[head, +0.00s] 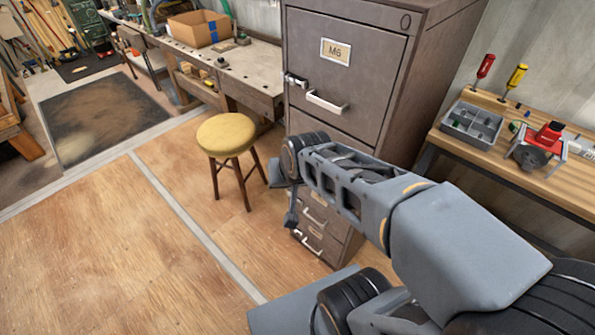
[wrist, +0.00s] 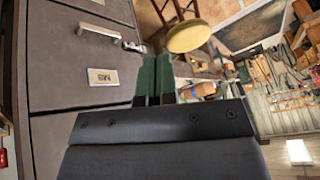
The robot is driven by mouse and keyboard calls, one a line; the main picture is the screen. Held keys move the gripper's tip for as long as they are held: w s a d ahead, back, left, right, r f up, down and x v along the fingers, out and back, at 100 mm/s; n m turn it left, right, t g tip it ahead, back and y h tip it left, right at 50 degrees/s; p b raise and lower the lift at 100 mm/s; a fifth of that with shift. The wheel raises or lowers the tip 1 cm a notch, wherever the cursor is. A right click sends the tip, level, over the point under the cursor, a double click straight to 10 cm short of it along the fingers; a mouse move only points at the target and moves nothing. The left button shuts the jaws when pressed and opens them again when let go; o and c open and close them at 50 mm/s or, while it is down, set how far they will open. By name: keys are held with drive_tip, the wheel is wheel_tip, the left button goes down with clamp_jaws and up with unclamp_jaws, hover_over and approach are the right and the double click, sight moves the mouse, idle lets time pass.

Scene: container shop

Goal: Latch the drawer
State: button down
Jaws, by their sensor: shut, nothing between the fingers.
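A grey-brown filing cabinet (head: 440,75) stands upright in the middle of the head view. Its top drawer (head: 375,85), labelled M6 (head: 335,51), looks flush with the cabinet. The drawer has a pale bar handle (head: 327,103) and a small metal latch (head: 296,80) at its left edge; I cannot tell the latch's position. In the wrist view the label (wrist: 102,77), handle (wrist: 98,32) and latch (wrist: 133,46) appear upside down. My gripper (wrist: 155,78) is shut and empty, apart from the latch. My arm hides part of the lower drawers.
A yellow-topped stool (head: 226,134) stands left of the cabinet, before a workbench (head: 255,75) with a cardboard box (head: 199,29). A wooden table (head: 480,140) with a grey tray (head: 472,124) and screwdrivers is at right.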

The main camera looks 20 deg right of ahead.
drive_tip(key=w+f+m+t+h+b, duration=0.2)
drive_tip(key=w+f+m+t+b, duration=0.5)
drive_tip(key=w+f+m+b, duration=0.7)
drive_tip(key=w+d+f+m+t+h+b, duration=0.1)
drive_tip(key=d+f+m+t+h+b, duration=0.1)
drive_tip(key=f+m+h+b, duration=0.3)
drive_tip(key=w+d+f+m+t+h+b, duration=0.1)
drive_tip(key=d+f+m+t+h+b, duration=0.1)
drive_tip(key=d+f+m+h+b, duration=0.3)
wheel_tip(320, 180, down, 4)
drive_tip(key=m+h, duration=0.2)
drive_tip(key=m, duration=0.1)
drive_tip(key=shift+w+d+b, duration=0.3)
drive_tip(key=shift+w+b, duration=0.05)
drive_tip(key=shift+w, duration=0.05)
drive_tip(key=shift+r, duration=0.15)
drive_tip(key=x, duration=1)
drive_tip(key=shift+b, duration=0.3)
